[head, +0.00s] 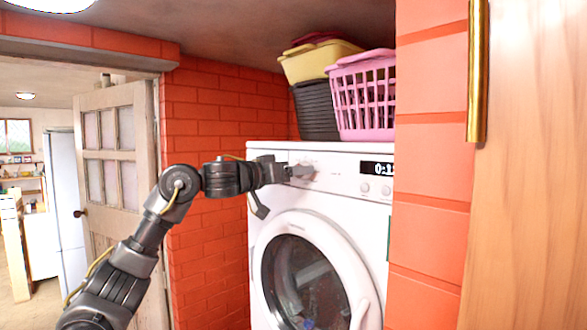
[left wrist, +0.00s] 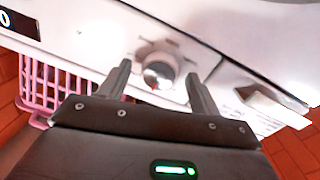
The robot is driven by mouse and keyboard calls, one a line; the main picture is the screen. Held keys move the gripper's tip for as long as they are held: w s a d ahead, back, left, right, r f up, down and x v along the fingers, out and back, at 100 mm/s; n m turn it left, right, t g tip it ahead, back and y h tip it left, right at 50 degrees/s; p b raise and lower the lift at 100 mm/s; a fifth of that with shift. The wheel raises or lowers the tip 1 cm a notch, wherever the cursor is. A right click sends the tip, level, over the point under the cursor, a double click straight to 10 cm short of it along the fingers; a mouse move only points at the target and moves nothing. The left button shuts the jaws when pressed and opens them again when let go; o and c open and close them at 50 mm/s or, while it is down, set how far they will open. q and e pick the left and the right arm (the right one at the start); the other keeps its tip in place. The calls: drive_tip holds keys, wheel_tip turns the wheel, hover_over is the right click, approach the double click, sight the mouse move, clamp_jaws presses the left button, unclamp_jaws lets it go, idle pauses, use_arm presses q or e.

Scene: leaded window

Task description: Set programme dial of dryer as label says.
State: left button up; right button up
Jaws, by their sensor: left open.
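The white dryer (head: 270,220) stands in an alcove, with a round glass door and a dark display (head: 377,168) on its top panel. My left gripper (head: 296,172) reaches the left part of that panel. In the left wrist view the programme dial (left wrist: 158,72), a round silvery knob with a small red mark, lies between the two spread fingers of my left gripper (left wrist: 158,70). The fingers stand on either side of it with gaps visible. In the head view the gripper largely hides the dial. No readable label shows. My right gripper is out of view.
A pink basket (head: 363,97), a yellow basket (head: 318,62) and a dark basket (head: 316,112) are on top of the dryer. Brick walls (head: 208,120) flank it. A wooden door (head: 112,150) stands at the left. Two small buttons (head: 375,188) sit below the display.

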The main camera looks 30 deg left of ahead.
use_arm(q)
drive_tip(key=c, duration=1)
drive_tip(key=shift+o, duration=0.2)
